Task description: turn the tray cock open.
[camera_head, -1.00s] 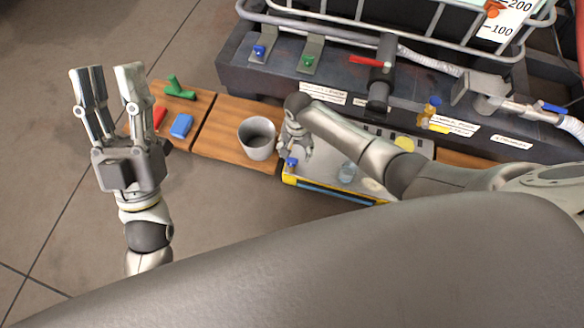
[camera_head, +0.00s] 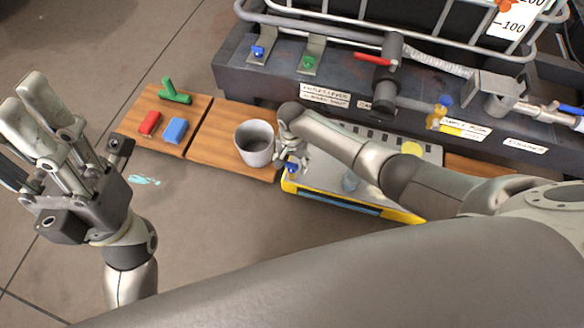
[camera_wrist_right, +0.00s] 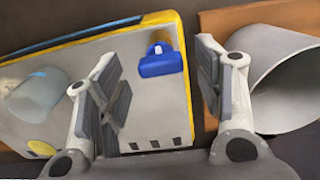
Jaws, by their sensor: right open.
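The tray cock has a blue handle (camera_head: 292,167) and sits at the left end of a grey tray with yellow edges (camera_head: 402,215). In the right wrist view the blue handle (camera_wrist_right: 160,66) shows with an orange-brown part behind it. My right gripper (camera_head: 291,153) is just above the cock, its fingers pointing down. In the right wrist view its two fingers (camera_wrist_right: 160,82) are apart, with the blue handle in the gap between their tips; I see no contact. My left gripper (camera_head: 22,130) is at the far left, over the floor, fingers spread and empty.
A grey cup (camera_head: 255,143) stands on a wooden board close to my right gripper. Red (camera_head: 150,123), blue (camera_head: 175,130) and green (camera_head: 175,92) pieces lie farther left. A clear cup (camera_wrist_right: 38,92) is on the tray. A dark ledge with valves (camera_head: 340,80) runs behind.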

